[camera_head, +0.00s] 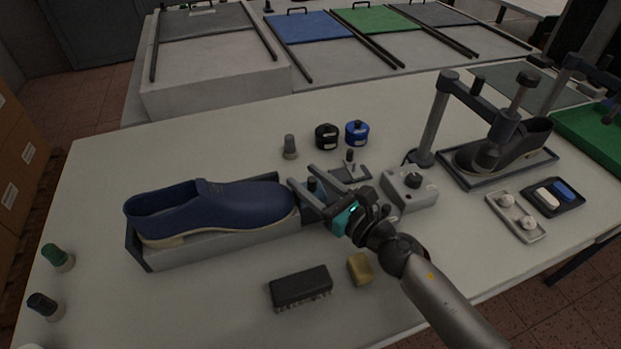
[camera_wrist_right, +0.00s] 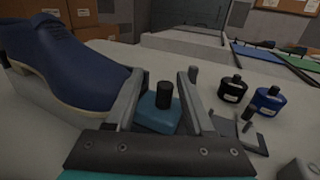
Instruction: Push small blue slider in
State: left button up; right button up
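The small blue slider (camera_wrist_right: 157,117) is a blue block with an upright black knob. In the wrist view it stands between the two fingers of my right gripper (camera_wrist_right: 163,78). Its knob has clear gaps to both fingers. In the head view my right gripper (camera_head: 307,178) is open at the toe end of the grey shoe fixture (camera_head: 215,246), with the slider (camera_head: 313,199) partly hidden between the fingers. A navy clog (camera_head: 235,203) lies on this fixture, toe toward the gripper. My left gripper does not show.
Behind the gripper stand a grey knob (camera_head: 290,147), a black pot (camera_head: 327,136) and a blue pot (camera_head: 357,133). A grey box with a dial (camera_head: 410,187) is at the right. A black brush (camera_head: 301,288) and yellow block (camera_head: 360,268) lie in front.

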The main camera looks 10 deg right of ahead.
jog(key=b+v, duration=0.4)
jog(key=v, duration=1.1)
jog(key=shift+s+d, duration=0.1)
jog(key=shift+s, duration=0.1)
dwell(0.4)
